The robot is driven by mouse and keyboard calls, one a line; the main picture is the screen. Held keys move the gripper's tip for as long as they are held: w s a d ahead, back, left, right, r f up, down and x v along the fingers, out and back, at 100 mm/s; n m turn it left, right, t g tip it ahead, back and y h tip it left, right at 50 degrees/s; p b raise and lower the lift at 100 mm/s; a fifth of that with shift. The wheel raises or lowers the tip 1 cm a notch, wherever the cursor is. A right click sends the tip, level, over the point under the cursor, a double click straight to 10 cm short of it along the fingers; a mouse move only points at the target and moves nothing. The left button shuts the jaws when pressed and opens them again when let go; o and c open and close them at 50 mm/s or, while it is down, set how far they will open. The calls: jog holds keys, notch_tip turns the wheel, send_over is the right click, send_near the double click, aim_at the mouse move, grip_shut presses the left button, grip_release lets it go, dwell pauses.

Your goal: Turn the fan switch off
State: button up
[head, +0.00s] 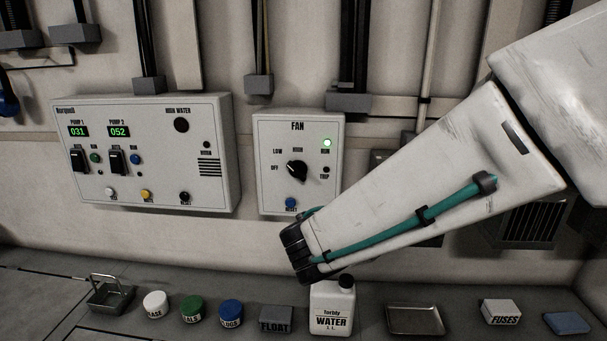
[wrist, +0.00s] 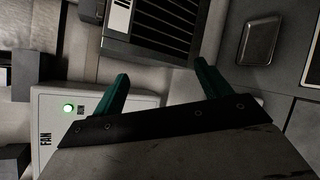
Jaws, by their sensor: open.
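The grey fan box (head: 263,195) is on the wall in the middle of the head view. Its black rotary knob (head: 297,171) sits among the OFF, LOW and other marks. The knob seems to point to the upper left; its exact setting is hard to read.
A pump panel (head: 140,180) is to the left of the fan box. A white water jug (head: 332,309), several jars and a metal tray (head: 415,320) stand on the counter below. Cable conduits run above the boxes. A vented unit (wrist: 160,25) is above the fingers in the wrist view.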

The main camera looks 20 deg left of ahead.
jog(key=a+r+n+t+y, duration=0.1)
jog(key=a+n+t+y, duration=0.3)
jog(key=a, duration=0.7)
jog(key=n+y, duration=0.4)
jog(key=y, duration=0.1)
send_near(297, 173)
jog(key=w, duration=0.2)
jog(key=x, duration=0.7)
jog(key=shift+a+r, duration=0.1)
jog(key=shift+a, duration=0.2)
jog(key=shift+c, duration=0.3)
jog(key=c, duration=0.9)
